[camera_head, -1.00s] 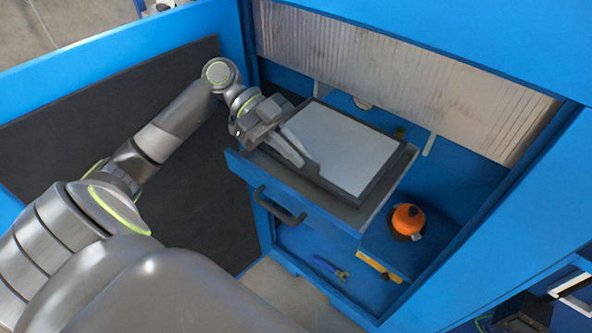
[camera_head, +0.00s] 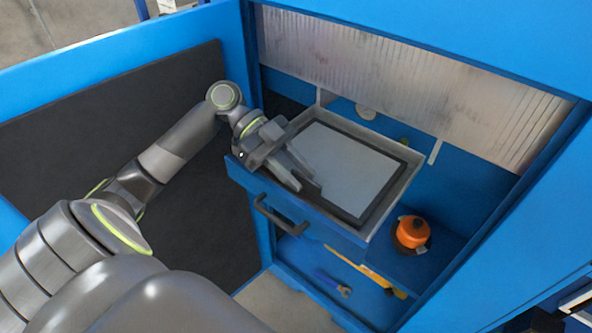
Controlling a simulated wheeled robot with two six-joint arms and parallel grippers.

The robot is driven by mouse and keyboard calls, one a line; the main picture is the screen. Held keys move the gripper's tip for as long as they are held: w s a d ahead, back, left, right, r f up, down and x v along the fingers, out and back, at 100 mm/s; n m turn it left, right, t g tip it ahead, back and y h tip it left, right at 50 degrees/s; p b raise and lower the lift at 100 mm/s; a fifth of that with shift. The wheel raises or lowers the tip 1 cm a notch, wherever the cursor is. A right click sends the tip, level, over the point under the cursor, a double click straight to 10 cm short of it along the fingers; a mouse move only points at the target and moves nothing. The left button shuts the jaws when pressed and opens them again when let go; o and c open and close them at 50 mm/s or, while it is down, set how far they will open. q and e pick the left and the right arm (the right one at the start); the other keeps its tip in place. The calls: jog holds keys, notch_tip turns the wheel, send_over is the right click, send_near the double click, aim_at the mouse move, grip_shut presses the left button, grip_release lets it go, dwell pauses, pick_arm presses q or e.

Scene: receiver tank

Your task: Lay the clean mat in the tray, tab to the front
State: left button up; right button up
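The mat (camera_head: 345,165), a pale grey sheet with a dark border, lies level within the rim of the tray (camera_head: 408,178). Whether it rests fully on the tray's floor I cannot tell. The tray is a shallow grey-walled box on top of the blue drawer unit. My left gripper (camera_head: 303,182) is at the mat's near left edge, its fingers appearing shut on a dark part there. The fingers hide that part, so I cannot make out the tab clearly. My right gripper is not in view.
A black handle (camera_head: 281,214) is on the blue drawer front. An orange round object (camera_head: 412,231) stands on the blue shelf at right. A blue-handled tool (camera_head: 333,283) lies below. A ribbed translucent panel (camera_head: 400,85) hangs behind the tray.

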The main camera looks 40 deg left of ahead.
pick_arm(q)
jog(key=shift+a+r, duration=0.1)
jog(key=shift+r, duration=0.05)
jog(key=p+v, duration=0.2)
jog(key=v, duration=0.4)
jog(key=shift+a+r, duration=0.1)
jog(key=shift+a, duration=0.05)
jog(key=shift+w+a+r+p, duration=0.15)
jog(key=shift+a+p, duration=0.15)
jog(key=shift+a, duration=0.15)
